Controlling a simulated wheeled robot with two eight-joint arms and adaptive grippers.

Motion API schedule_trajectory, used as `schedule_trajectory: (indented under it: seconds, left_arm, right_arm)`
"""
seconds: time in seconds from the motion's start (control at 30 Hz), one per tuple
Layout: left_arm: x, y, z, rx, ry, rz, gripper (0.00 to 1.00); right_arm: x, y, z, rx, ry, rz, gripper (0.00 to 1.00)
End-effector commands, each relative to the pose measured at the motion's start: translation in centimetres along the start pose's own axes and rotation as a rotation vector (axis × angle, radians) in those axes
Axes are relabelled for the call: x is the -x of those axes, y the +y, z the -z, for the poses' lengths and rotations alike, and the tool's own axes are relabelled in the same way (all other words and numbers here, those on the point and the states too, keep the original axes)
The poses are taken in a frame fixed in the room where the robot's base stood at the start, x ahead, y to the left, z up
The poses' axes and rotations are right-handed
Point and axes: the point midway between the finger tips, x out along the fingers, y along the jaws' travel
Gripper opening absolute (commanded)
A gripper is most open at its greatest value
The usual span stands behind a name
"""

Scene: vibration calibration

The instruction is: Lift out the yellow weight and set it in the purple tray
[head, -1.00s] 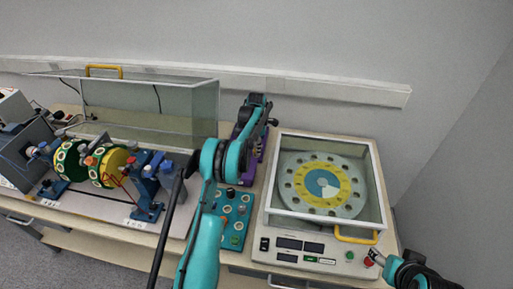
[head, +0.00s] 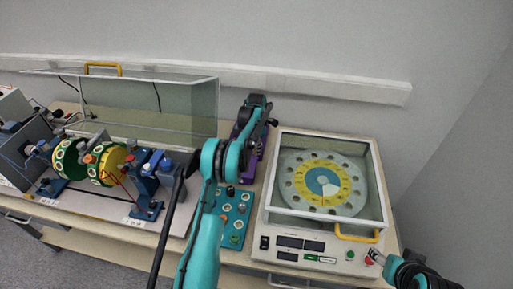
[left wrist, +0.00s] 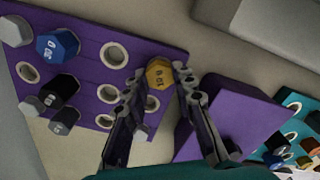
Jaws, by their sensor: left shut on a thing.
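The yellow weight (left wrist: 159,75) is a small hex-topped piece with markings on its end. In the left wrist view it sits between the fingertips of my left gripper (left wrist: 160,88), which is shut on it. Around it is the purple tray (left wrist: 90,30), a flat board with round holes, several of them empty; I cannot tell whether the weight touches it. In the head view the purple tray (head: 259,150) is mostly hidden by my left arm, and the left gripper (head: 271,122) is hard to make out.
Blue (left wrist: 58,45), black and grey weights stand at the tray's left. A purple raised block (left wrist: 228,118) is right of the gripper.

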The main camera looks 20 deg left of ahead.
Motion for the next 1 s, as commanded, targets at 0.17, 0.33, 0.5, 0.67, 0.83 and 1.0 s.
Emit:
schedule_trajectory:
  seconds: [0.17, 0.33, 0.5, 0.67, 0.83, 1.0]
  left_arm:
    - [-0.3, 0.0, 0.0, 0.0, 0.0, 0.0, 0.15]
    - [-0.6, 0.0, 0.0, 0.0, 0.0, 0.0, 0.15]
    - [-0.6, 0.0, 0.0, 0.0, 0.0, 0.0, 0.41]
    - [-0.6, 0.0, 0.0, 0.0, 0.0, 0.0, 0.5]
    - [-0.6, 0.0, 0.0, 0.0, 0.0, 0.0, 0.5]
    - [1.0, 0.0, 0.0, 0.0, 0.0, 0.0, 0.5]
  right_arm:
    - [-0.2, 0.0, -0.1, 0.0, 0.0, 0.0, 0.59]
    - [-0.3, 0.0, -0.2, 0.0, 0.0, 0.0, 0.59]
    - [-0.3, 0.0, -0.2, 0.0, 0.0, 0.0, 0.59]
    - [-0.3, 0.0, -0.2, 0.0, 0.0, 0.0, 0.59]
    - [-0.3, 0.0, -0.2, 0.0, 0.0, 0.0, 0.59]
    - [-0.3, 0.0, -0.2, 0.0, 0.0, 0.0, 0.59]
